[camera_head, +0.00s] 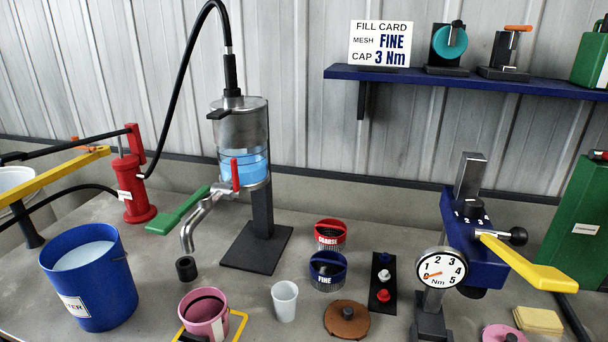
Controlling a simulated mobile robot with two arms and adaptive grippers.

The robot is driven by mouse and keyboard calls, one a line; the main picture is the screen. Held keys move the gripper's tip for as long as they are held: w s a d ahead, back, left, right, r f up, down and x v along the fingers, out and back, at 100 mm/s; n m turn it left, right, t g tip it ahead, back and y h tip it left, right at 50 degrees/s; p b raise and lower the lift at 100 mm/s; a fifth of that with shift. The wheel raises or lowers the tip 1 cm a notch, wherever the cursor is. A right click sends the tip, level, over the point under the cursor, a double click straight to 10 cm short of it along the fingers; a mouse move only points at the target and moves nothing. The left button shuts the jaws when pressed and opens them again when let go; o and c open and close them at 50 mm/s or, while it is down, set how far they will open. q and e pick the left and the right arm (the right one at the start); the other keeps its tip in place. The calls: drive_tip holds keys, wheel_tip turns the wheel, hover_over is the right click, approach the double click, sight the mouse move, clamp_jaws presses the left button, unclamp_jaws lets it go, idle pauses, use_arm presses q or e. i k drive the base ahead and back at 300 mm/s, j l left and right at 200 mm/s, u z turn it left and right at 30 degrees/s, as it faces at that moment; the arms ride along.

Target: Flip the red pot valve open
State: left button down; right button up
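The red pot valve lever (235,175) stands upright on the front of the clear pot (242,135), low down where the metal spout leaves it. The pot holds blue liquid (245,166) and sits on a dark column with a black base (256,248). The bent metal spout (200,212) runs down and left, with a black end piece (186,268) at or just below its mouth. No flow from the spout shows. Neither of my grippers is in view.
A blue bucket (86,275), a pink cup (204,314) and a white cup (285,301) stand in front. A black hose (172,75) arches above. A dial gauge (441,273) stands right.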

sight(237, 192)
drive_tip(key=k+l, duration=0.1)
drive_tip(key=l, duration=0.2)
drive_tip(key=k+l, duration=0.15)
drive_tip(key=l, duration=0.2)
drive_tip(key=k+l+z, duration=0.1)
drive_tip(key=l, duration=0.2)
drive_tip(key=k+l, duration=0.1)
drive_tip(key=l, duration=0.25)
